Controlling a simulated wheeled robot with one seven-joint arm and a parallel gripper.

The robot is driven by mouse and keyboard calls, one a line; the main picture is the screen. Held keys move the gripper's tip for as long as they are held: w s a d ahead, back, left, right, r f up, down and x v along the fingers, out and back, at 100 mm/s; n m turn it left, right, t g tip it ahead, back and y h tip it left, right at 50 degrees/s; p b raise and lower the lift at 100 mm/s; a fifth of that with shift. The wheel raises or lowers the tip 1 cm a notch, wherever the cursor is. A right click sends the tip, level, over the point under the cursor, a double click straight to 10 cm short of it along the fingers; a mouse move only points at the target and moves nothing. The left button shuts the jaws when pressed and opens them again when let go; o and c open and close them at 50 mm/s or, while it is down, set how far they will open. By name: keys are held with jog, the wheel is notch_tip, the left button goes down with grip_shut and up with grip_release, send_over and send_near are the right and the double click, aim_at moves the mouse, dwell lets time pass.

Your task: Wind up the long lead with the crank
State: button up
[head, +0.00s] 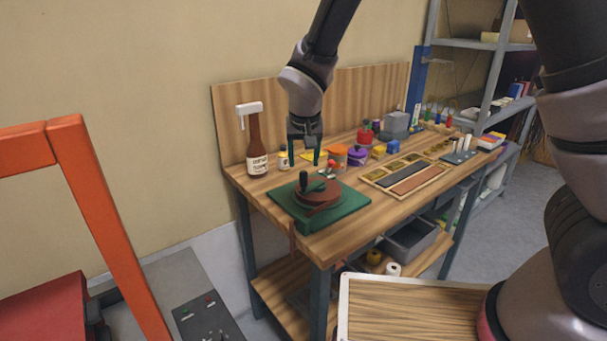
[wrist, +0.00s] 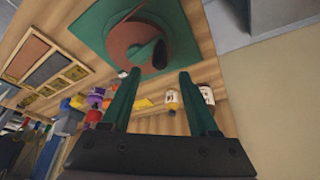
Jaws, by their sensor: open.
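The crank winder is a brown drum (head: 318,192) on a green base plate (head: 345,208) at the near left corner of the workbench. Its dark upright crank handle (head: 304,180) stands on the drum and also shows in the wrist view (wrist: 160,54). The brown lead (head: 293,240) hangs over the bench's front edge; its lower end is hard to make out. My gripper (head: 318,158) is open and empty, pointing down above the bench just behind the winder. In the wrist view its green fingers (wrist: 158,78) are apart, with the handle beyond their tips, not between them.
A brown bottle (head: 257,150) with a white pump stands at the back left. Small jars, including an orange one (head: 338,153) and a purple one (head: 357,156), stand behind the winder. A sectioned wooden tray (head: 372,181) lies to the right. An orange frame (head: 95,200) rises at far left.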

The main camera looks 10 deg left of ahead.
aim_at(303, 172)
jog(key=x, duration=0.6)
jog(key=shift+f, duration=0.25)
jog(key=shift+c, duration=0.3)
grip_shut()
dwell(0.9)
